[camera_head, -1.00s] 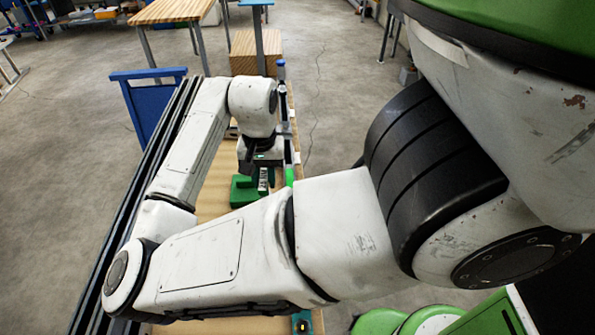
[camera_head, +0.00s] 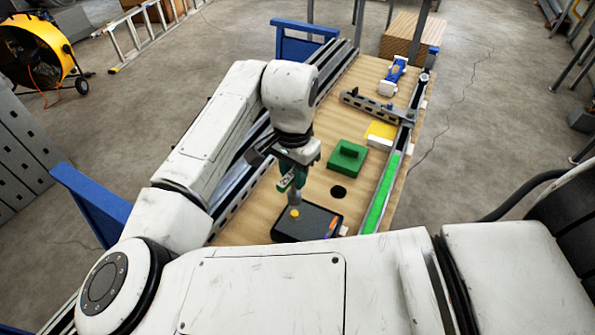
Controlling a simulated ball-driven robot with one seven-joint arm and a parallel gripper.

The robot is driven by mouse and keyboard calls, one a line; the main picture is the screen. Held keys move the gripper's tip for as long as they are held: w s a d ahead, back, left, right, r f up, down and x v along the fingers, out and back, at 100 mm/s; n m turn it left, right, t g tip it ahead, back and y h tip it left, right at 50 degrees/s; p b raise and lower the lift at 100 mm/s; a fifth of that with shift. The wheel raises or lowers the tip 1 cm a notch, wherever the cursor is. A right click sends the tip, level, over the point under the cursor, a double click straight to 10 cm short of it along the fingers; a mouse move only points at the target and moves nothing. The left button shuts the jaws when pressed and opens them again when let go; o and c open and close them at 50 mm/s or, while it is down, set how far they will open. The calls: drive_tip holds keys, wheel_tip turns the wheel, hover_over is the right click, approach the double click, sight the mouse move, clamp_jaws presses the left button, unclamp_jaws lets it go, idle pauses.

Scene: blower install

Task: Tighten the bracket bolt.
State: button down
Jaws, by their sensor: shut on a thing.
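My gripper (camera_head: 291,180) is shut on a green and grey tool (camera_head: 294,198) that points down. The tool's lower end is just above or at a yellow spot (camera_head: 295,213) on a black box (camera_head: 310,224) on the wooden bench; I cannot tell whether they touch. A dark metal bar with holes (camera_head: 372,105), perhaps the bracket, lies across the far part of the bench, reaching the rail at the right. No bolt is clear at this size. My arm hides the front of the bench and part of the black box.
A blue and white item (camera_head: 393,76) lies at the far end.

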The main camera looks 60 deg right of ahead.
sight(294, 193)
drive_tip(key=shift+f+b, duration=1.35)
drive_tip(key=shift+f, duration=1.15)
drive_tip(key=shift+f, duration=0.9)
drive_tip(key=shift+m+b, duration=0.45)
drive_tip(key=shift+m, duration=1.25)
